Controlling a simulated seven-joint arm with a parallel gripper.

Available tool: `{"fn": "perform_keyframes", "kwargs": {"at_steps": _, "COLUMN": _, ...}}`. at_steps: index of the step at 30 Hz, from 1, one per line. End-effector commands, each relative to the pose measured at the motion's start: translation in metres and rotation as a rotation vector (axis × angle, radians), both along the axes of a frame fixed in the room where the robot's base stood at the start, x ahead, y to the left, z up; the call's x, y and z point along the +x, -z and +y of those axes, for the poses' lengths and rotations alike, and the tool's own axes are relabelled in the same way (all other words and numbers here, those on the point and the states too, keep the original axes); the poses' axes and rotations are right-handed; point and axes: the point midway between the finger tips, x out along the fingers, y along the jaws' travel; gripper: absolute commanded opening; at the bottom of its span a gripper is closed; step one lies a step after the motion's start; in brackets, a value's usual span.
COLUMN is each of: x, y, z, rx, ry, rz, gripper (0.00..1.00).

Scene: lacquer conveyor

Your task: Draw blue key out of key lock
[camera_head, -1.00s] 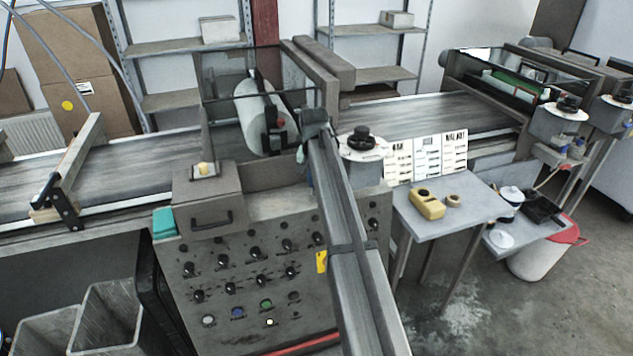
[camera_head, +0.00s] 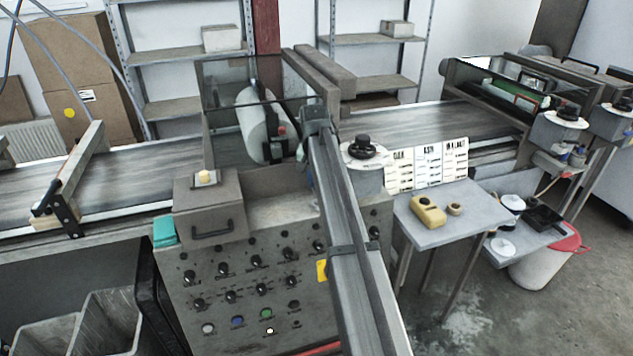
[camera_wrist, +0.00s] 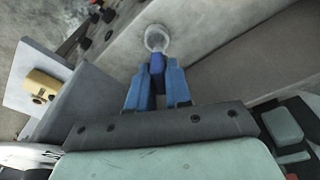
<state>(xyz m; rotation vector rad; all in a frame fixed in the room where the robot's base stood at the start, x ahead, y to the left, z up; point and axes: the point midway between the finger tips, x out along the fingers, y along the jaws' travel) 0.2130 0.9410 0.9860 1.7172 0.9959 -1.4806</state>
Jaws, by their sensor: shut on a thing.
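The blue key (camera_wrist: 157,66) shows in the wrist view as a dark blue piece between my gripper's two lighter blue fingers. My gripper (camera_wrist: 157,84) is shut on it. Beyond the key's far end is the key lock (camera_wrist: 156,38), a pale round ring on a grey surface. The key's far end overlaps the ring's near edge, and I cannot tell how far it sits inside. In the head view my arm reaches up the middle to the machine; my gripper, the key and the lock cannot be made out there.
A grey control panel (camera_head: 215,270) with several knobs stands below the arm. A conveyor belt (camera_head: 435,120) runs behind. A small table (camera_head: 430,235) at right holds a yellow tool (camera_head: 428,210). A grey box with a handle (camera_head: 205,215) stands left of my arm.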

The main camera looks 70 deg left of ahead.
Motion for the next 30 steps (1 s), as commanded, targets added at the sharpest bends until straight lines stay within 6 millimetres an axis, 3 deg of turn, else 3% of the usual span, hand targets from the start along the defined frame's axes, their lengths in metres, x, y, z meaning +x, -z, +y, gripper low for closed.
{"fn": "perform_keyframes", "kwargs": {"at_steps": 17, "x": 0.007, "y": -0.009, "z": -0.001, "rx": 0.001, "ry": 0.008, "rz": -0.008, "gripper": 0.00}}
{"fn": "perform_keyframes", "kwargs": {"at_steps": 30, "x": 0.003, "y": -0.033, "z": 0.000, "rx": 0.001, "ry": 0.003, "rz": -0.004, "gripper": 0.00}}
